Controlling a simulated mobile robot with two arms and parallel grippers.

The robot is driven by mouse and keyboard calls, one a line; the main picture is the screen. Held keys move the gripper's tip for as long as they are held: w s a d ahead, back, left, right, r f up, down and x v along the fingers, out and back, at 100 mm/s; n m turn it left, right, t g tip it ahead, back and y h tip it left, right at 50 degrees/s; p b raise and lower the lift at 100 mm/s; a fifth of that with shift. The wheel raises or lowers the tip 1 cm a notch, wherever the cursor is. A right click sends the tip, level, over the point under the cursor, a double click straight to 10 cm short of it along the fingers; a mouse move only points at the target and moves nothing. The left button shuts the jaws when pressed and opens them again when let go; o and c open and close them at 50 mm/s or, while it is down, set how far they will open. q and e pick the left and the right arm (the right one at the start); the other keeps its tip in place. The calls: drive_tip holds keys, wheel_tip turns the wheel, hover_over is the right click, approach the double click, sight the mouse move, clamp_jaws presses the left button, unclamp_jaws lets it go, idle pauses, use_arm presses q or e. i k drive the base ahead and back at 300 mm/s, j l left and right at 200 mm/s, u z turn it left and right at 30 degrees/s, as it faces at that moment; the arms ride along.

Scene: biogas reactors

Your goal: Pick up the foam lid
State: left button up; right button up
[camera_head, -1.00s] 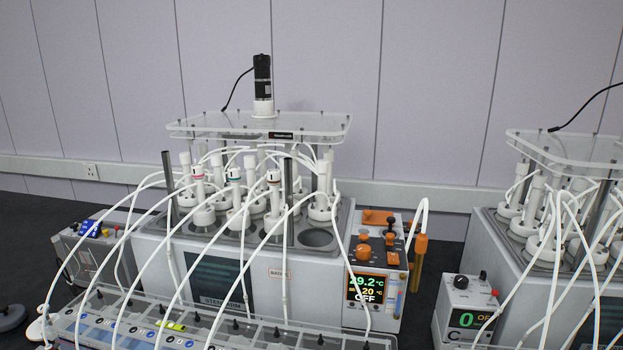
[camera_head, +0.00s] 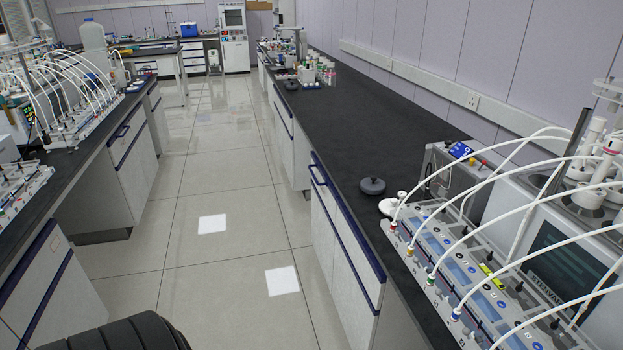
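A dark grey round lid-like disc with a small raised knob (camera_head: 372,186) lies flat on the black bench top (camera_head: 345,130), near its front edge. It looks like the foam lid, but its material cannot be told from here. A small white rounded item (camera_head: 393,206) lies just to its right, in front of the reactor setup. Neither of my grippers shows in the head view, so nothing is seen touching the disc.
A tubed reactor unit with a long rail of ports (camera_head: 470,285) fills the right side. Bottles (camera_head: 310,74) stand far along the bench. Another bench with tubed equipment (camera_head: 75,110) stands at left.

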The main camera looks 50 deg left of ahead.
sight(373, 186)
drive_tip(key=u, duration=1.1)
drive_tip(key=z, duration=1.35)
drive_tip(key=u, duration=1.35)
drive_tip(key=i+u, duration=0.1)
drive_tip(key=i+j, duration=0.05)
drive_tip(key=i, duration=0.05)
